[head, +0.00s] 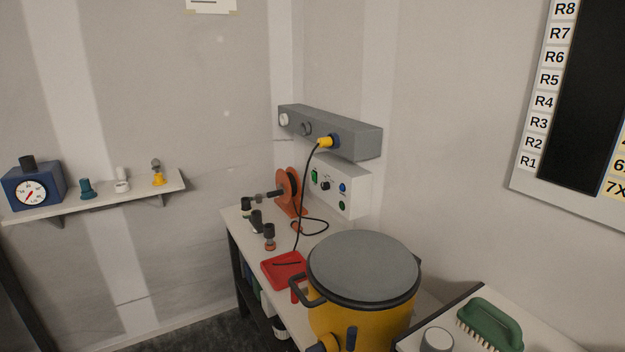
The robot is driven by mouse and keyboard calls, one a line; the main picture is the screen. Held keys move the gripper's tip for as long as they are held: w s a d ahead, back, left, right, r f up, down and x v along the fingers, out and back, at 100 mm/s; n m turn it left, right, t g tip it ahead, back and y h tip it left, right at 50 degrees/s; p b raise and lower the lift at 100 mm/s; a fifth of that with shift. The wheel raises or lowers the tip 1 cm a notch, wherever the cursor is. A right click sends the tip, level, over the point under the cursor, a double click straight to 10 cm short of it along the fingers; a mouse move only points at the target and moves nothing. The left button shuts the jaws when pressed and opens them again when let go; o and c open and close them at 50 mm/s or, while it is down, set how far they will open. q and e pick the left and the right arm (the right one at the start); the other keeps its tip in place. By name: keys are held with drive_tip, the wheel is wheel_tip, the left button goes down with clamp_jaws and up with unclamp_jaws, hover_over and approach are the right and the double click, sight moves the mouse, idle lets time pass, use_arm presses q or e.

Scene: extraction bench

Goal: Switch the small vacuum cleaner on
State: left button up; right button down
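A yellow drum (350,322) with a round grey lid (363,265) and a dark side handle stands at the front of the bench; it looks like the body of a vacuum cleaner, but no switch is clear on it. Dark fittings show low on its front, cut by the frame edge. A white control box (351,196) on the wall carries a green switch (314,176), a black knob (325,186), a blue button and a green button. A yellow plug (326,142) sits in the grey socket rail (345,136), its black cable hanging to the bench. Neither gripper is in view.
On the bench (237,221) are an orange reel (288,190), several small dark fittings and a red tray (281,268). A green brush (489,322) lies on a white surface at front right. A wall shelf at left holds a blue gauge box (33,187).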

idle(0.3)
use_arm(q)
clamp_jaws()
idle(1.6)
